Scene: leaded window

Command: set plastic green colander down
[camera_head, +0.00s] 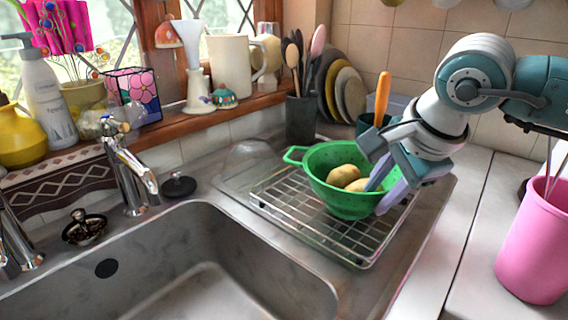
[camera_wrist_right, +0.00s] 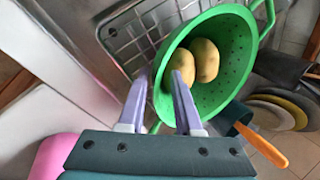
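The green plastic colander (camera_head: 335,200) sits upright on the wire rack beside the sink, and two potatoes (camera_head: 347,175) lie inside it. My right gripper (camera_head: 386,188) is at the colander's right rim. In the right wrist view its two lilac fingers (camera_wrist_right: 160,92) are spread apart, one outside the colander (camera_wrist_right: 228,62) and one over its inside. The green rim and a bit of the near handle show between them, with a gap visible beside the green. The far handle (camera_head: 294,156) points left, away from my gripper. My left gripper is not in view.
The wire rack (camera_head: 290,215) stands on the drainboard right of the sink (camera_head: 190,265). A pink cup (camera_head: 535,245) stands on the right counter. Plates (camera_head: 340,88), a utensil holder (camera_head: 300,118) and an orange-handled tool (camera_head: 382,98) are behind the colander.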

